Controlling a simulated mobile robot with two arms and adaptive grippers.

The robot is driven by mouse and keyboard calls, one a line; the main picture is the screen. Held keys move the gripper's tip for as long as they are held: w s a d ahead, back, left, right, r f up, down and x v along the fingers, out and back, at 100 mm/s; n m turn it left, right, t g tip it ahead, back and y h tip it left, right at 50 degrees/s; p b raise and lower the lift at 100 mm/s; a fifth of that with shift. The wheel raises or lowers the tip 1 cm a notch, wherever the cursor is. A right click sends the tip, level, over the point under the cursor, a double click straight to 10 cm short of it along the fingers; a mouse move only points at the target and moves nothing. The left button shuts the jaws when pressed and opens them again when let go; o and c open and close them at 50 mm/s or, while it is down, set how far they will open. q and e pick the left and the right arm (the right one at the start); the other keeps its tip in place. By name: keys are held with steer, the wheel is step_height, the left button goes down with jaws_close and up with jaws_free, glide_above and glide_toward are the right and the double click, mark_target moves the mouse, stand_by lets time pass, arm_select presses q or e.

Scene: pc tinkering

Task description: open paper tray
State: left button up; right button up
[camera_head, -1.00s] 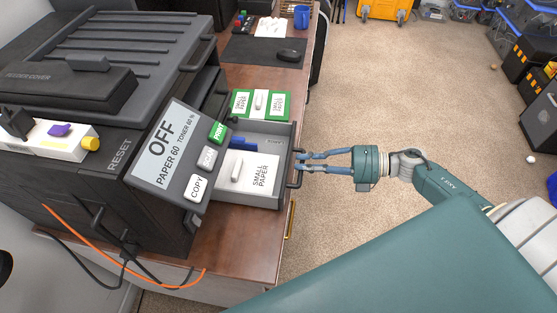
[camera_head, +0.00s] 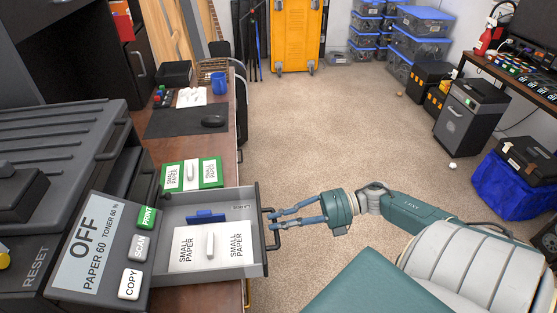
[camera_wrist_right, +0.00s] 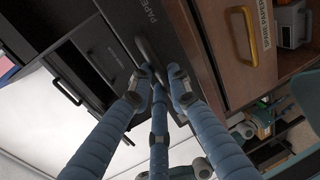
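The grey paper tray (camera_head: 178,279) sticks out of the printer (camera_head: 62,122), past the desk edge in the head view. It holds small paper (camera_head: 204,262) with a white piece on top and a blue guide (camera_head: 206,216) behind. Its dark handle (camera_head: 273,241) is on the outer face; it also shows in the right wrist view (camera_wrist_right: 146,50). My right gripper (camera_head: 272,220) is at this handle, its fingers closed around the bar; part of the contact is hidden. My left gripper is out of view.
A green small-paper pack (camera_head: 210,171) lies on the desk beside the tray. A mouse (camera_head: 213,121) and blue mug (camera_head: 218,84) stand further back. Carpeted floor (camera_head: 310,130) right of the desk is clear.

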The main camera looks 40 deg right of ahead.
steer(key=o, duration=0.4)
steer(key=shift+d, duration=0.1)
steer(key=v, duration=1.2)
steer(key=shift+f, duration=0.1)
